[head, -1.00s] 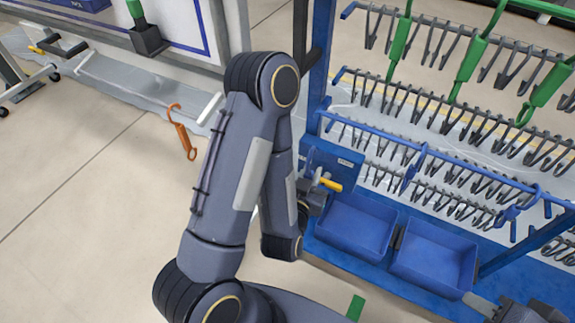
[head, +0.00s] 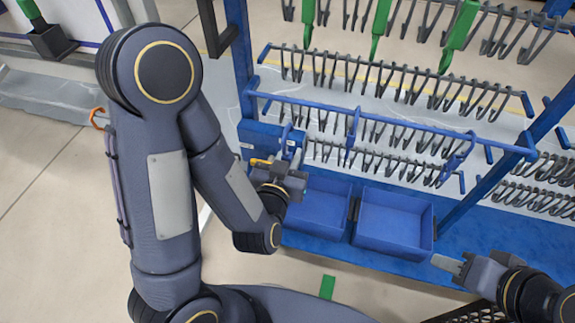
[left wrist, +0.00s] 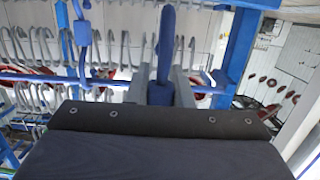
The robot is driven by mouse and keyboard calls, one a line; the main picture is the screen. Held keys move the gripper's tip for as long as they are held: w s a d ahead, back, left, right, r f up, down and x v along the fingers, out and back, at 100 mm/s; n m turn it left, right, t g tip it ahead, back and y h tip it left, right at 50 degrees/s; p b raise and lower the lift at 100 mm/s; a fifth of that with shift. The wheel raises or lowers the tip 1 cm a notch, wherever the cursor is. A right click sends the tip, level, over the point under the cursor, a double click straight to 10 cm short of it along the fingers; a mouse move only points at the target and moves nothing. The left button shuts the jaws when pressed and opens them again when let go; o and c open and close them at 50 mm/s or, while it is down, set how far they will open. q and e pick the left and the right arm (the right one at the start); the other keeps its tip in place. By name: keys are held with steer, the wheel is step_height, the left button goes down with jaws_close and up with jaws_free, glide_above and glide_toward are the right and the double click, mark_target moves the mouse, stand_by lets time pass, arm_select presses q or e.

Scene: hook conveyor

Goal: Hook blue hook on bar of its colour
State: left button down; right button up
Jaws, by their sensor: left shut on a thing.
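My left gripper (head: 285,170) is shut on a blue hook (left wrist: 166,45). In the left wrist view the hook stands upright between the two grey fingers (left wrist: 162,85). In the head view only a small blue part shows above the gripper. The blue bar (head: 400,124) runs across the rack just above and beyond the gripper. It also shows behind the fingers in the left wrist view (left wrist: 45,78). I cannot tell whether the hook touches the bar. Two other blue hooks (head: 352,130) (head: 457,157) hang on the bar. My right gripper (head: 450,265) is at the lower right, its jaws unclear.
Two blue bins (head: 393,222) sit below the blue bar. A blue rack post (head: 240,55) stands left of it. An orange hook (head: 99,118) is partly hidden behind my left arm.

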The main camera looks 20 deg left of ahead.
arm_select(q)
steer(key=shift+w, duration=0.2)
steer(key=w+f, duration=0.1)
steer(key=w, duration=0.3)
steer(key=w+f, duration=0.1)
steer(key=w, duration=0.3)
steer(key=w+f, duration=0.1)
steer(key=w, duration=0.4)
steer(key=shift+f, duration=0.15)
stand_by(0.6)
stand_by(0.5)
steer(key=c, duration=1.2)
jaws_free()
steer(key=shift+f, duration=0.1)
